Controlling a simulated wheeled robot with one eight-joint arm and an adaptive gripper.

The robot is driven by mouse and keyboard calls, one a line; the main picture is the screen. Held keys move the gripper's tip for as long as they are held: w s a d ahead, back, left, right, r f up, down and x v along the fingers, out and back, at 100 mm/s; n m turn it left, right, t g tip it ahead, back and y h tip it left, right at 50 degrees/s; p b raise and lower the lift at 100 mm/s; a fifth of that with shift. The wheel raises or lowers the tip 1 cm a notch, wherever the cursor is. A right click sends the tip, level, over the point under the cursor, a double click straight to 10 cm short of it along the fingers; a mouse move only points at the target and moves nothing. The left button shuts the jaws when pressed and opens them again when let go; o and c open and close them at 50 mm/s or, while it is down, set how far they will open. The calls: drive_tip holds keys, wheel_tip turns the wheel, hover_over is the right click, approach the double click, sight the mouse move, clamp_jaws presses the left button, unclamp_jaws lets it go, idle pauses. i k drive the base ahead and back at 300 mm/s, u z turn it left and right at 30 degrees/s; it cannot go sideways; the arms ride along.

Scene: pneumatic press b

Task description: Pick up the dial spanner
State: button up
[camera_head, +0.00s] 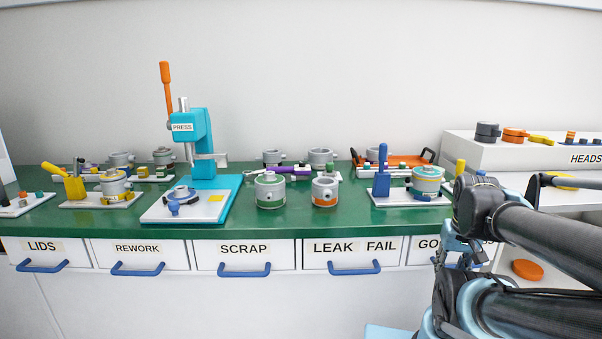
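I cannot tell for sure which item is the dial spanner. A small, long item with purple and white parts (293,171) lies at the back of the green bench (330,222), behind two grey cylinders, and is partly hidden by them. It is too small to identify. My folded arm fills the lower right of the view, in front of the bench's right end. My gripper cannot be clearly made out among the dark and light-blue arm parts, and nothing held can be seen.
A cyan press (195,150) with an orange lever stands left of centre. White fixture plates sit at left and right. An orange tray (424,159) lies behind. Labelled drawers (244,254) run below.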

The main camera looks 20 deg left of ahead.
sight(296, 171)
drive_tip(key=z, duration=1.6)
drive_tip(key=k, duration=2.05)
drive_tip(key=u, duration=1.85)
drive_tip(key=i, duration=0.8)
